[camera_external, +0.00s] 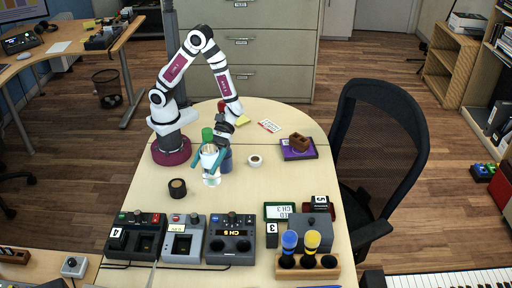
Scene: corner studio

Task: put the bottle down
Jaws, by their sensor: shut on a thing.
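The bottle (209,150), with a green cap and a pale body, is upright at the left-middle of the table. My gripper (208,163), with teal fingers, reaches down from behind and is shut on the bottle. The fingers hide part of its body. A small clear or white shape (212,181) shows just below the fingers; I cannot tell if it is the bottle's base or a separate glass. Whether the bottle touches the table (150,190) is unclear.
A blue cup-like thing (227,164) stands close at the right of the gripper. A white tape roll (255,160) and a dark round jar (177,188) are nearby. Several devices (182,243) line the front edge. A brown block sits on a purple book (297,155) at right.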

